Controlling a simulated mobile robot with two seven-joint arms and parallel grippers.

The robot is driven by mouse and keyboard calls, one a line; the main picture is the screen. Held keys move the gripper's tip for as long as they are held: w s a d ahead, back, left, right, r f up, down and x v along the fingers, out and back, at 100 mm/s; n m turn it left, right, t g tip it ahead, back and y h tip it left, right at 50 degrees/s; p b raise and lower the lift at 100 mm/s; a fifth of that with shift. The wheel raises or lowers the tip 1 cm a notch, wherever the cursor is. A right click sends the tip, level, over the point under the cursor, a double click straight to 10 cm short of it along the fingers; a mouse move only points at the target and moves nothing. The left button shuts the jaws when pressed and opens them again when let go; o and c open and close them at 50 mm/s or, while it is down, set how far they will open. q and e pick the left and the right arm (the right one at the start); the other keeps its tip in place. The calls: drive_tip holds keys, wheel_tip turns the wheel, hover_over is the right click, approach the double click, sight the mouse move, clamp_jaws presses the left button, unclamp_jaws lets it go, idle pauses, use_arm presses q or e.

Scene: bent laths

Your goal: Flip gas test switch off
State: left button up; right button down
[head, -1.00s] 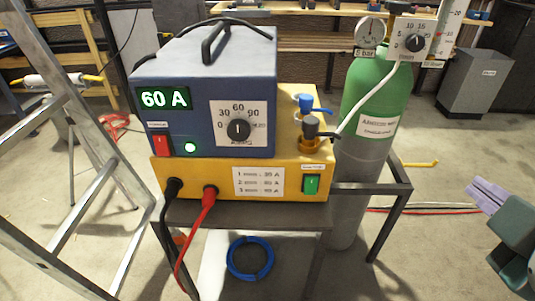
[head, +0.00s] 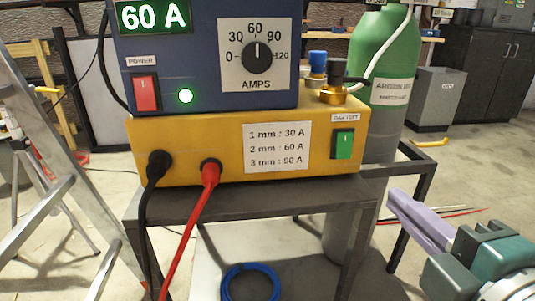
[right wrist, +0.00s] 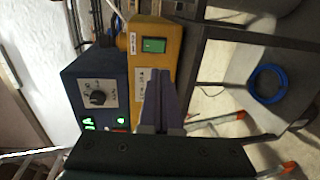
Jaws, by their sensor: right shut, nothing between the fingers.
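The gas test switch (head: 343,145) is a green rocker at the right end of the yellow unit's front face (head: 220,135), under a small white label. It also shows in the right wrist view (right wrist: 154,45), beyond my fingertips. My right gripper (head: 392,197) is shut and empty, with its purple fingers pressed together. In the head view it is to the right of and lower than the switch, apart from it. In the right wrist view the closed fingers (right wrist: 160,75) point toward the yellow unit. My left gripper is not in view.
The blue welder (head: 205,60) with a red power switch (head: 146,93) sits on the yellow unit, on a dark metal cart (head: 260,205). Black and red cables hang in front. A green gas cylinder (head: 385,60) stands behind right. A ladder (head: 60,200) is at left.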

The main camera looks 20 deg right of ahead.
sight(346, 155)
drive_tip(key=shift+d, duration=0.1)
drive_tip(key=b+x, duration=0.1)
drive_tip(key=x, duration=1.3)
drive_tip(key=shift+d, duration=0.1)
drive_tip(key=shift+f+b, duration=0.2)
drive_tip(key=shift+b, duration=0.3)
drive_tip(key=f+b, duration=0.1)
drive_tip(key=b, duration=0.2)
drive_tip(key=shift+w+f+t+b, duration=0.1)
drive_tip(key=shift+w+t+b, duration=0.05)
drive_tip(key=shift+t+b, duration=0.2)
drive_tip(key=shift+r+p, duration=0.55)
drive_tip(key=shift+r, duration=0.05)
